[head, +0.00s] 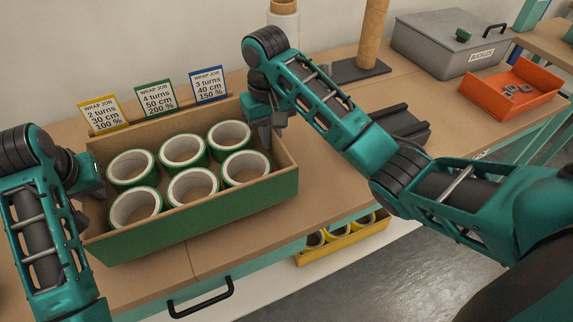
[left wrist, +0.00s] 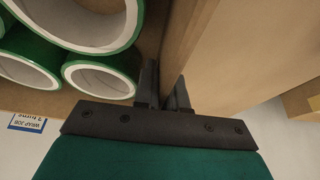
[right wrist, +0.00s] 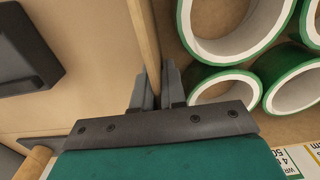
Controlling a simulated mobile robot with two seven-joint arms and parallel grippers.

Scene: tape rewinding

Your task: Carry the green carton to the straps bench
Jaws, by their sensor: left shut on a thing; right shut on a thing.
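The green carton (head: 200,221) is an open box with a green front and brown inner walls, on the brown bench. It holds several green-edged tape rolls (head: 192,187) in two rows. My left gripper (head: 84,200) is at the carton's left end; in the left wrist view its fingers (left wrist: 165,88) are shut on the carton's end wall (left wrist: 185,40). My right gripper (head: 270,132) is at the right end; in the right wrist view its fingers (right wrist: 157,88) are shut on the opposite wall (right wrist: 143,35). The straps bench is not identifiable in view.
Three wrap job cards (head: 155,97) stand behind the carton. A yellow carton of rolls (head: 345,240) sits on a lower shelf. To the right are a grey buckles box (head: 447,45), an orange tray (head: 505,92) and a dark holder (head: 405,124). Another bench (head: 548,42) shows at far right.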

